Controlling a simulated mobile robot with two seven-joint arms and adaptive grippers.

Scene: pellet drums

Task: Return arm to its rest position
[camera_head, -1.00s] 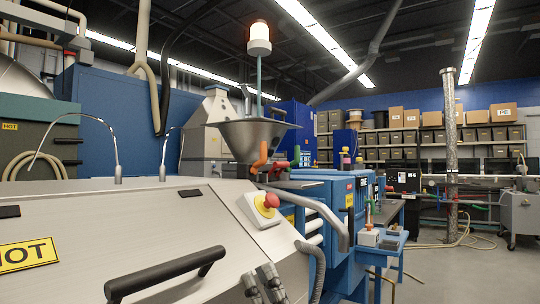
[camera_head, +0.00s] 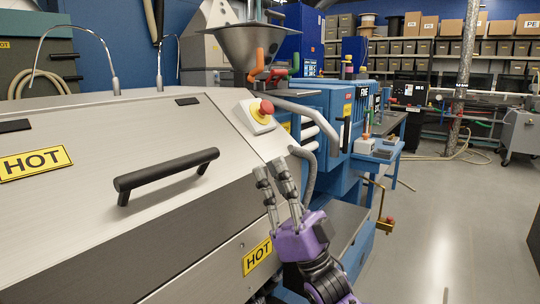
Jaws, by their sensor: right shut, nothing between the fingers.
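My right gripper (camera_head: 271,169) is purple with grey fingers and shows low in the middle of the head view. My right forearm comes in from the bottom edge. My left gripper is not in view.
A grey hopper (camera_head: 250,43) stands above the blue machine body (camera_head: 330,95). A yellow HOT label (camera_head: 257,256) is just left of my gripper. A small blue side table (camera_head: 377,152) stands to the right. Grey floor (camera_head: 450,215) is open at the right.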

